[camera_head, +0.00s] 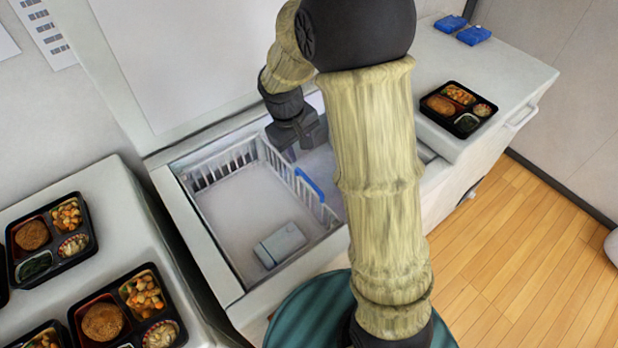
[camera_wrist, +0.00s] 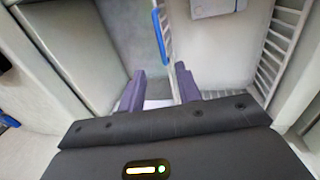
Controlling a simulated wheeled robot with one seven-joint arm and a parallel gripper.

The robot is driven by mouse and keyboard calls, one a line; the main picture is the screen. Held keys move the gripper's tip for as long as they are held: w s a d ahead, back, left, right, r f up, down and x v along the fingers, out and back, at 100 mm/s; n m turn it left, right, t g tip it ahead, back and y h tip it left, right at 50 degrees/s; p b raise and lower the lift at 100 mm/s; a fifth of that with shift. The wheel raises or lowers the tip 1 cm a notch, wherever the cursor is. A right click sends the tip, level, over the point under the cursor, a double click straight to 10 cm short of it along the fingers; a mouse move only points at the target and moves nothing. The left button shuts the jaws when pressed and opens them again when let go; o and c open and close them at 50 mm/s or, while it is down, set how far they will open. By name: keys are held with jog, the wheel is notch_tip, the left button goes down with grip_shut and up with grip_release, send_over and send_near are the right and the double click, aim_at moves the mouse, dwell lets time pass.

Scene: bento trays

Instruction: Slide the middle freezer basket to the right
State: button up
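The white wire freezer basket (camera_head: 196,180) sits in the left part of the open chest freezer (camera_head: 210,250). A blue handle (camera_head: 309,184) is on its right wall; it also shows in the wrist view (camera_wrist: 158,36). My gripper (camera_head: 290,150) reaches down at the basket's far right corner. In the wrist view my gripper (camera_wrist: 160,88) is open, with two dark fingers apart. The basket wall (camera_wrist: 172,62) with the blue handle runs down toward the right finger; I cannot tell whether they touch. My arm hides much of the freezer's right side.
A grey box (camera_head: 280,246) lies inside the basket. The freezer well (camera_wrist: 85,50) on the other side of the handled wall looks empty. A bento tray (camera_head: 458,109) and blue packs (camera_head: 473,35) rest at right. Bento trays (camera_head: 50,239) stand on the left counter.

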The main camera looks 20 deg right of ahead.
aim_at(310, 181)
jog(key=d+f, duration=0.1)
jog(key=f, duration=0.4)
jog(key=d+f, duration=0.1)
jog(key=f, duration=0.3)
jog(key=w+f, duration=0.1)
jog(key=f, duration=0.4)
jog(key=shift+w+d+f+b, duration=0.1)
jog(key=shift+d+f+b, duration=0.25)
jog(key=shift+d, duration=0.05)
grip_shut()
